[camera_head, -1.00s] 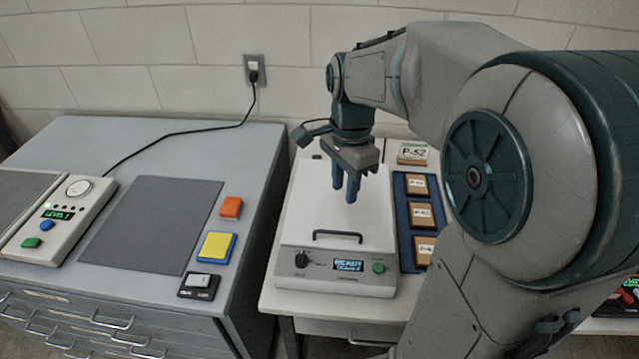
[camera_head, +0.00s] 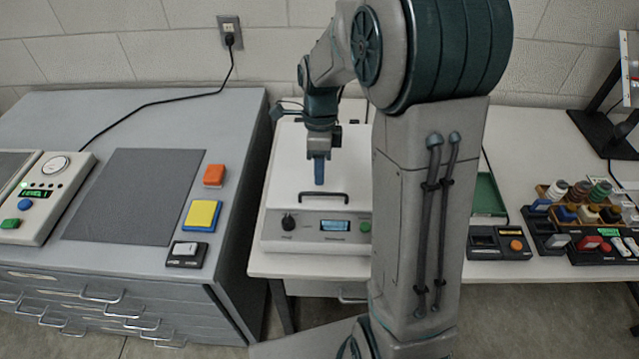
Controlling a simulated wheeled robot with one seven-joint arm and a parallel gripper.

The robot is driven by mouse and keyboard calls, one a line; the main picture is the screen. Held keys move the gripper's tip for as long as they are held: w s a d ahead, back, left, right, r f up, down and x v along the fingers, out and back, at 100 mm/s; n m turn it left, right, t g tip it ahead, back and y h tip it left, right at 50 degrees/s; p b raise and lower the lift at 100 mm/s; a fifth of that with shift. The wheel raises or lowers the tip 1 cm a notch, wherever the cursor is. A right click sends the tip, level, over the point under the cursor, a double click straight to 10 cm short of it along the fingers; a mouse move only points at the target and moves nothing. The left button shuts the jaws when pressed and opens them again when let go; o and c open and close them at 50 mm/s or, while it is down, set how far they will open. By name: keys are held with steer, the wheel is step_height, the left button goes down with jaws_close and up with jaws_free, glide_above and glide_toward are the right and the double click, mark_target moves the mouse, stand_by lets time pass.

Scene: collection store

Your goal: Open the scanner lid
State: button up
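The scanner (camera_head: 282,231) is a white box on the white table, with a knob, a small display and a green button on its front panel. Its white lid (camera_head: 285,180) lies shut and has a dark bar handle (camera_head: 322,196) near the front edge. My gripper (camera_head: 319,184) points down above the lid, just behind the handle in the picture. Its blue fingers appear as one, seen edge-on, so their spacing is hidden. I cannot tell whether the fingers touch the lid or handle. My arm hides the scanner's right edge.
At left, a grey cabinet (camera_head: 225,120) carries a control box (camera_head: 42,200), a dark mat (camera_head: 135,195), an orange block (camera_head: 214,175) and a yellow pad (camera_head: 202,214). At right stand a green tray (camera_head: 487,195) and a rack of bottles (camera_head: 580,205). My arm hides the table's middle.

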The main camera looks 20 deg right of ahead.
glide_above(320, 200)
steer(key=shift+f, duration=2.3)
